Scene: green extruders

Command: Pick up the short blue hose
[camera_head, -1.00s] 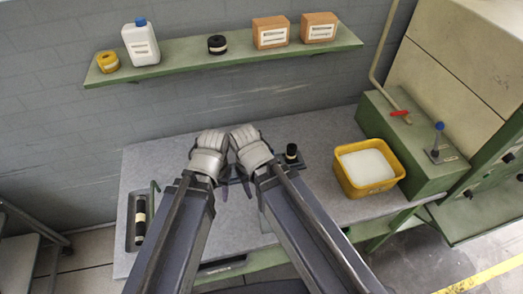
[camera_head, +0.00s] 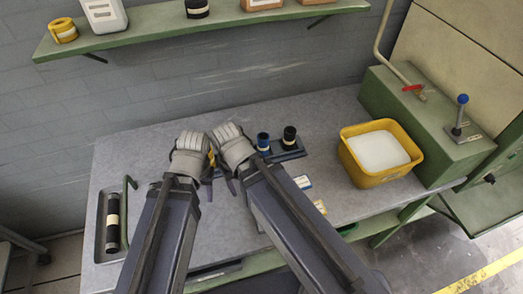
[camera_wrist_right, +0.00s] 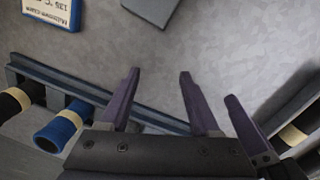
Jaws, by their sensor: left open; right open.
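The short blue hose (camera_head: 263,141) stands on a dark rack beside a black hose with a cream band (camera_head: 289,135). It also shows in the right wrist view (camera_wrist_right: 57,130), at the left, with its open end towards the camera. My right gripper (camera_head: 229,183) is to the left of the blue hose, open and empty. In the right wrist view its purple fingers (camera_wrist_right: 158,80) are spread over bare bench, apart from the hose. My left gripper (camera_head: 205,188) is open, close beside the right one, its fingers partly hidden by the arms.
A yellow bin (camera_head: 346,152) with white contents stands to the right. Small cards (camera_head: 302,182) lie on the bench. A shelf (camera_head: 150,32) runs above.

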